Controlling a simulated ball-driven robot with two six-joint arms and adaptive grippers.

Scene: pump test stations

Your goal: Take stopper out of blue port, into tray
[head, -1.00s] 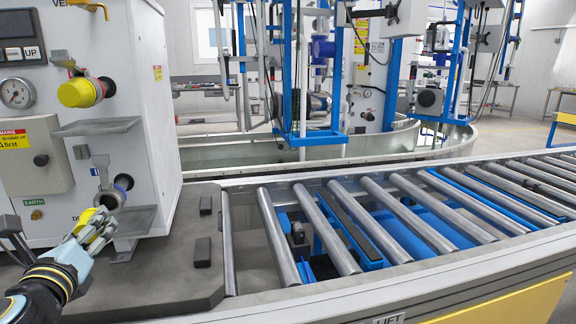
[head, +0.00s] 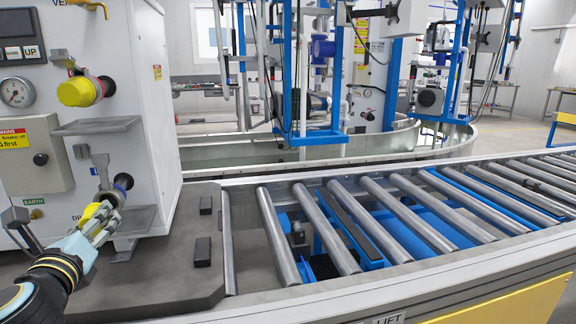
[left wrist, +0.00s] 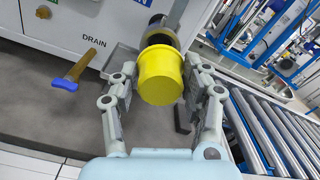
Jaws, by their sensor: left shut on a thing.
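A yellow stopper (head: 92,213) is between the fingers of my left gripper (head: 101,222), in front of the lower port (head: 122,183) on the white panel. The port has a dark, bluish rim. In the left wrist view the stopper (left wrist: 160,75) fills the space between the two fingers, and my left gripper (left wrist: 163,88) is shut on it. A grey tray (left wrist: 122,62) sits below the port on the panel. My right gripper is not in view.
Another yellow stopper (head: 76,92) sits in an upper port with a red rim, above a grey shelf (head: 95,126). A yellow-and-blue drain handle (left wrist: 75,72) juts out nearby. A roller conveyor (head: 350,225) lies to the right. Small dark blocks (head: 203,251) stand on the grey bench.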

